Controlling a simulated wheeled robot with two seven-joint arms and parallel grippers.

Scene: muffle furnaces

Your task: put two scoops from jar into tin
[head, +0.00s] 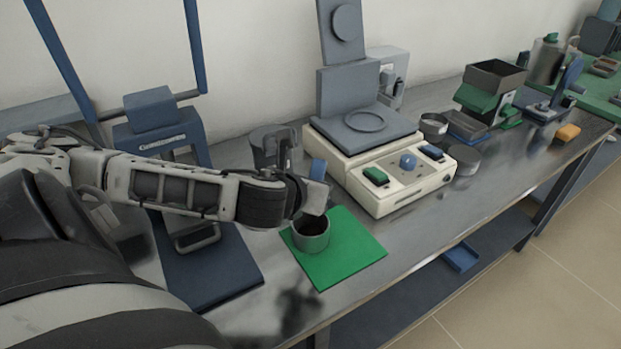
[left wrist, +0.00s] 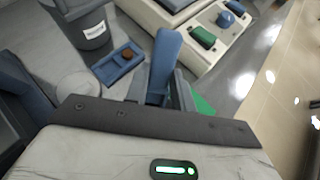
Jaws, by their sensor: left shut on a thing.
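An open grey tin (head: 311,240) stands upright on a green mat (head: 350,262); its inside looks dark. A dark grey jar (head: 262,138) stands behind my left gripper, partly hidden by it. The jar (left wrist: 93,32) also shows at the upper left of the left wrist view, with a pale label. My left gripper (head: 312,190) is just above and behind the tin. It is shut on a blue handle (left wrist: 165,58), seemingly the scoop's, which also shows in the head view (head: 318,169). The scoop's bowl and any contents are hidden. My right gripper is not in view.
A cream instrument (head: 400,190) with green and blue controls stands right of the mat. A blue tray (left wrist: 108,73) with a brown item lies near the jar. Small grey dishes (head: 433,127) stand farther right. The bench's front edge runs close to the mat.

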